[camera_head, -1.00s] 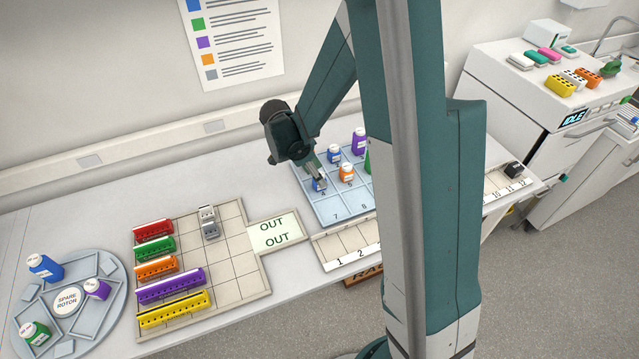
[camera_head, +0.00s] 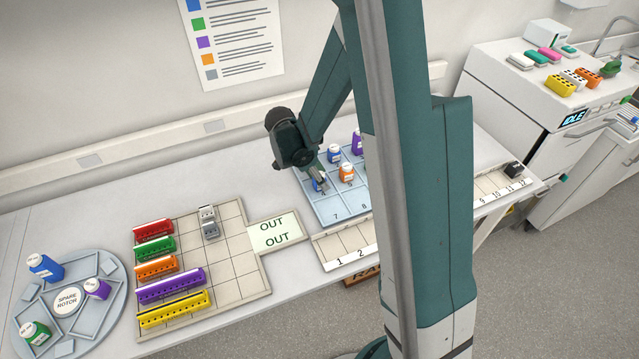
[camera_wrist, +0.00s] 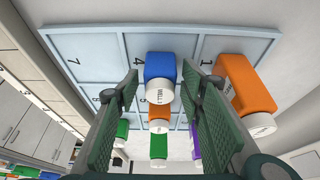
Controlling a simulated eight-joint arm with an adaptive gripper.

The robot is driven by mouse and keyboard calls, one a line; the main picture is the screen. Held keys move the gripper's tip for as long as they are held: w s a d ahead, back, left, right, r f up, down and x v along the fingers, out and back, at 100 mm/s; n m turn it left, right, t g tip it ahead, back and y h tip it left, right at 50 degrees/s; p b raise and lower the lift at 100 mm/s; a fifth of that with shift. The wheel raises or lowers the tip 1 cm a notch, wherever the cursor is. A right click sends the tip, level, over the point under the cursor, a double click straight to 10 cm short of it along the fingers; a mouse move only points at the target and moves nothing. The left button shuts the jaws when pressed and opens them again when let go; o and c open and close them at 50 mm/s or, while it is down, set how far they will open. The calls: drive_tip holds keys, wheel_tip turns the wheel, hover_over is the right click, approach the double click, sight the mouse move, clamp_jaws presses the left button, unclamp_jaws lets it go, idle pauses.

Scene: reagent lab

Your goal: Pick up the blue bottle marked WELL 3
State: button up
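A blue bottle (camera_wrist: 160,68) with a white cap stands in cell 4 of the pale blue grid tray (camera_wrist: 85,58). The start of its cap lettering looks like WELL; I cannot make out the number. My gripper (camera_wrist: 160,80) is open, with one finger on each side of this bottle and gaps visible. In the head view my gripper (camera_head: 321,185) is down at cell 4, and a bit of the blue bottle (camera_head: 316,186) shows beside the fingers. Another blue bottle (camera_head: 334,154) stands farther back on the tray.
A large orange bottle (camera_wrist: 247,82) stands close by the right finger, near cell 1. Another orange bottle (camera_head: 346,172) stands just beyond the gripped cell, with a purple one (camera_head: 358,146) behind. A beige rack board (camera_head: 235,262) lies to the left. Cells 7 and 8 look empty.

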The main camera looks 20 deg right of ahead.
drive_tip(key=c, duration=0.7)
drive_tip(key=shift+r, duration=0.25)
drive_tip(key=shift+r, duration=4.8)
